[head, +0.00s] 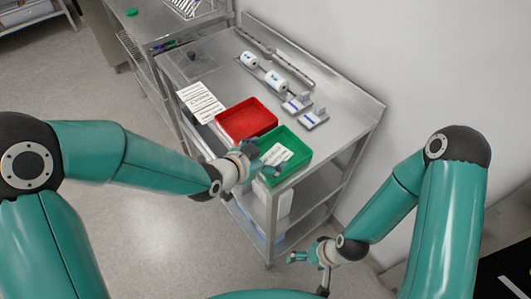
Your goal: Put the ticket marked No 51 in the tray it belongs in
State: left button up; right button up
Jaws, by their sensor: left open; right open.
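A white ticket (277,154) with dark print lies in the green tray (301,146); its number is too small to read. The red tray (246,121) beside it looks empty. My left gripper (266,161) is open at the near left side of the green tray, close to the ticket; whether it touches the ticket I cannot tell. It partly hides the tray's near left corner. My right gripper (308,257) is open and empty, low in front of the steel table, away from the trays.
A printed white sheet (201,102) lies on the steel table (223,66) left of the red tray. Two white rolls (275,81) on a rail and two small stands (314,118) are behind. A wall bounds the right. Another steel table (155,23) stands at the back left.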

pick_arm(q)
jog(key=v, duration=1.1)
jog(key=s+a+f+n+g+y, duration=0.1)
jog(key=s+f+n, duration=0.3)
jog(key=f, duration=0.6)
jog(key=s+a+f+n+g+y, duration=0.1)
jog(key=s+a+f+n+g, duration=0.3)
jog(key=f, duration=0.6)
jog(key=s+a+f+n+g+y, duration=0.1)
jog(key=s+f, duration=0.4)
jog(key=f, duration=0.6)
jog(key=shift+s+a+n+g, duration=0.2)
jog(key=shift+a+n+g, duration=0.6)
jog(key=shift+n+g, duration=0.45)
